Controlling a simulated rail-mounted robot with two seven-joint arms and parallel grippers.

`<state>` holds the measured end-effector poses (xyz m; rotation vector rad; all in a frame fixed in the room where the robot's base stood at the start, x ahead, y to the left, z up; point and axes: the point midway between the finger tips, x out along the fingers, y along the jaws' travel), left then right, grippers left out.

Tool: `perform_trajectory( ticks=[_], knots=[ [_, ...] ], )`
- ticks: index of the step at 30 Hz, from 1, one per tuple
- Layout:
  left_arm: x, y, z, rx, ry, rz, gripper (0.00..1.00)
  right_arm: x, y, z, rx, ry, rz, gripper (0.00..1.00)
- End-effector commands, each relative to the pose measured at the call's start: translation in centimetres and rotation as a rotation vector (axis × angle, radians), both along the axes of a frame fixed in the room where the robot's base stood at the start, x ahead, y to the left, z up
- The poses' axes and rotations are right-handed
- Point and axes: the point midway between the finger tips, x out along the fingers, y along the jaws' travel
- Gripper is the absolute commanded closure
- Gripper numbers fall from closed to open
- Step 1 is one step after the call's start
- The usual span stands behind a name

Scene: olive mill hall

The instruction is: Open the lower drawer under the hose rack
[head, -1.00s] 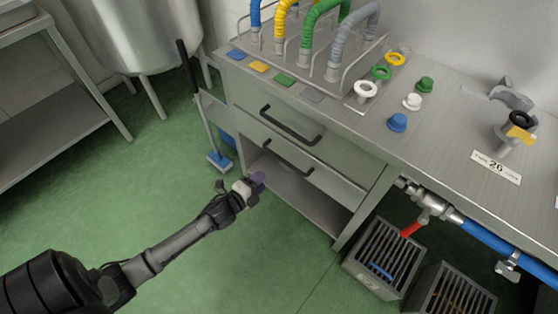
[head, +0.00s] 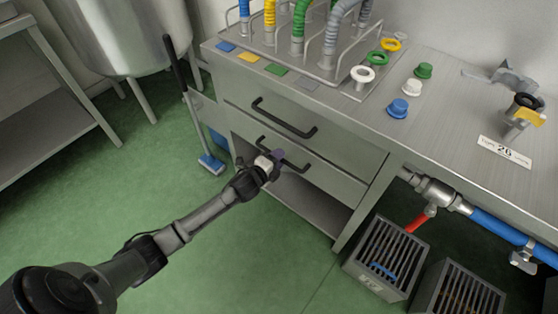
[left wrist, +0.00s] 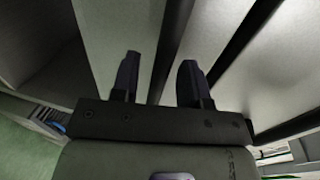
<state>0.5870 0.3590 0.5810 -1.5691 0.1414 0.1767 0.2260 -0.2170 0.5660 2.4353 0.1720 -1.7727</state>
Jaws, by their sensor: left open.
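The hose rack (head: 325,68) stands on the metal bench, with coloured hoses in it. Below it are an upper drawer (head: 345,150) with a dark bar handle (head: 284,119) and a lower drawer (head: 335,180) with a similar handle (head: 298,167). Both drawers look shut. My left gripper (head: 275,156) is open at the lower handle and hides its middle. In the left wrist view, a dark bar (left wrist: 172,45) runs between the two fingers (left wrist: 158,82). I cannot tell whether they touch it. My right gripper is not in view.
An open shelf (head: 310,208) lies under the drawers. A blue-headed brush (head: 211,164) leans at the bench's left end. Grey slatted crates (head: 388,258) stand on the floor at right, below a valve with a red lever (head: 418,222). Green floor in front is free.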

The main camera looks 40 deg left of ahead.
Motion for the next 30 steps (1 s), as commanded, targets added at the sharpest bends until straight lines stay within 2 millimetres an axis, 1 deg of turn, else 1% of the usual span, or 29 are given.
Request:
perform_trajectory(
  ticks=[1,6,14,27,30],
  knots=[
    [0.34,0.03,-0.15,0.0,0.0,0.0,0.59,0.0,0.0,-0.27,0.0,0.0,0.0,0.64],
    [0.78,0.02,-0.15,0.001,0.0,0.0,0.59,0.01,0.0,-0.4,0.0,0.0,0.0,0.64],
    [0.8,0.02,-0.12,0.001,0.0,0.0,0.59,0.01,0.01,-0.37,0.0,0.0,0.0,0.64],
    [0.78,0.03,-0.13,0.001,0.0,0.0,1.0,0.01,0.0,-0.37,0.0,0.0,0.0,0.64],
    [0.78,0.02,-0.13,0.0,0.0,0.0,1.0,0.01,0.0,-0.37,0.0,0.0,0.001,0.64]
  ],
)
